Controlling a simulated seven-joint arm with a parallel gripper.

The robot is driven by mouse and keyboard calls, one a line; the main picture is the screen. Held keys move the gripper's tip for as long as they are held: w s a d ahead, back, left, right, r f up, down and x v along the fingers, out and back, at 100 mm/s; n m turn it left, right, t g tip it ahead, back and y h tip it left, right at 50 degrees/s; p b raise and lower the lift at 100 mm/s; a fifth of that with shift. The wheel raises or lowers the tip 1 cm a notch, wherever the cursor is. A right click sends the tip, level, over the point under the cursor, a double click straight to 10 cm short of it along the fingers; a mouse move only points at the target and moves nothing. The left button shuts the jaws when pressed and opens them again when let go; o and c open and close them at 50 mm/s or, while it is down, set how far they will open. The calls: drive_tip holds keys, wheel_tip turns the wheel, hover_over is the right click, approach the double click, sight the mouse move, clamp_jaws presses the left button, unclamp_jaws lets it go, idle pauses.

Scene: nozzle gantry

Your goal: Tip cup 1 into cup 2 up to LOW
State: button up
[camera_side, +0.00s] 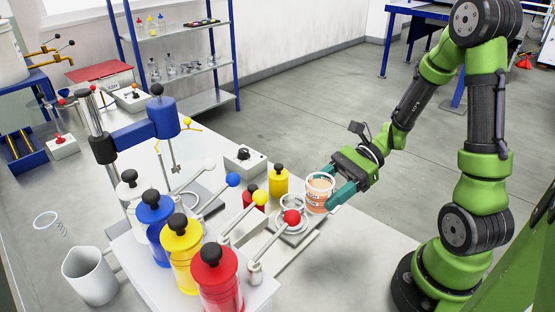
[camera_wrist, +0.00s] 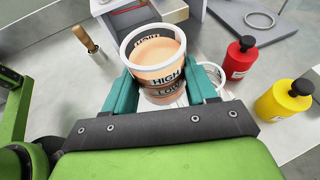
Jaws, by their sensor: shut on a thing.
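My gripper (camera_side: 337,190) is shut on a clear, white-rimmed cup (camera_side: 318,196) holding peach-orange liquid. In the wrist view the cup (camera_wrist: 155,62) sits between the teal fingers, with HIGH and LOW marks on its side. It looks about upright; the liquid shows well up inside. I cannot read which numbered cup it is.
Red, yellow, blue and white pump bottles with levers crowd the front middle. A small yellow bottle (camera_side: 278,181) and a red bottle (camera_wrist: 238,59) stand close to my gripper. A white jug (camera_side: 90,276) is front left. The table's right front area is bare.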

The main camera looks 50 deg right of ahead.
sight(319, 174)
drive_tip(key=w, duration=0.1)
drive_tip(key=w+a+r, duration=0.1)
drive_tip(key=w+r, duration=0.1)
drive_tip(key=shift+a+r, duration=0.1)
drive_tip(key=shift+a, duration=0.2)
drive_tip(key=f+m, duration=0.1)
drive_tip(key=m, duration=0.1)
drive_tip(key=f+m, duration=0.1)
drive_tip(key=shift+s+a+f+m+g+y, duration=0.1)
drive_tip(key=shift+s+f+m+g+y, duration=0.05)
drive_tip(key=shift+s+m+g+y, duration=0.2)
drive_tip(key=shift+m, duration=0.35)
idle(0.4)
drive_tip(key=shift+s, duration=0.1)
drive_tip(key=shift+a+m+g+y, duration=0.1)
drive_tip(key=shift+m+g+y, duration=0.15)
drive_tip(key=shift+m, duration=0.05)
idle(0.9)
drive_tip(key=shift+s+m, duration=0.1)
drive_tip(key=shift+m, duration=0.3)
